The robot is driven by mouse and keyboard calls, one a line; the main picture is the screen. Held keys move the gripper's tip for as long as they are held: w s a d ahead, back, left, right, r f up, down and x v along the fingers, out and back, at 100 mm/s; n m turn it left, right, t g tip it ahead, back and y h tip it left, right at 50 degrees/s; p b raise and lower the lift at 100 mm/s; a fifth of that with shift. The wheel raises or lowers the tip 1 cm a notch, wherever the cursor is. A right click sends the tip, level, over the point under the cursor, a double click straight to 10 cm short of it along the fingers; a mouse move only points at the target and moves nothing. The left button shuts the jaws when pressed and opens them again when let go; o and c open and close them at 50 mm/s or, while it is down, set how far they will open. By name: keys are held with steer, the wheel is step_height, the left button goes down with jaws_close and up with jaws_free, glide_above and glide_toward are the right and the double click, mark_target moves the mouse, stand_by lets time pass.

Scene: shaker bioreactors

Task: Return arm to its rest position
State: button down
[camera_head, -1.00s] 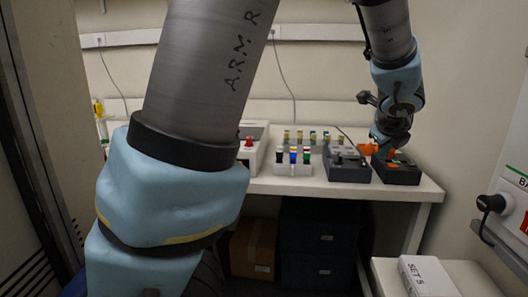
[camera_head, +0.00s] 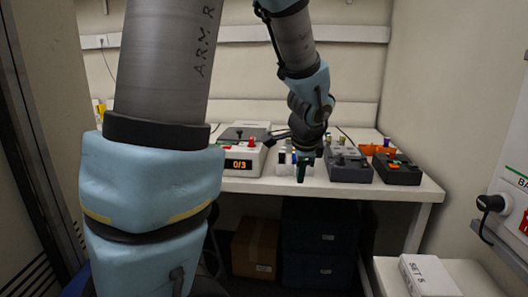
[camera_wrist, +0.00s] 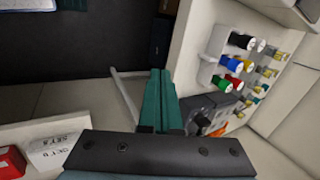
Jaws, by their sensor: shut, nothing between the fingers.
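My gripper (camera_head: 303,172) hangs in front of the bench's front edge, before the rack of vials, in the head view. In the wrist view its green fingers (camera_wrist: 160,98) are together with nothing between them. My arm reaches from the left foreground up and over, then down to the gripper. The gripper hides part of the vial rack in the head view.
The bench (camera_head: 415,187) bears a white device reading 0/3 (camera_head: 240,160), two dark devices (camera_head: 348,165) (camera_head: 397,170) and a rack of coloured-cap vials (camera_wrist: 207,70). A box marked SET 5 (camera_head: 428,276) lies on a lower surface at right. Boxes stand under the bench.

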steer(key=s+a+f+n+g, duration=0.2)
steer(key=s+a+n, duration=0.3)
steer(key=a+n, duration=0.3)
steer(key=s+a+f+n+g, duration=0.2)
steer(key=s+a+n, duration=0.4)
steer(key=a+n, duration=0.2)
steer(key=shift+f+n+p, duration=0.3)
steer(key=shift+f+n, duration=0.05)
steer(key=shift+n, duration=0.25)
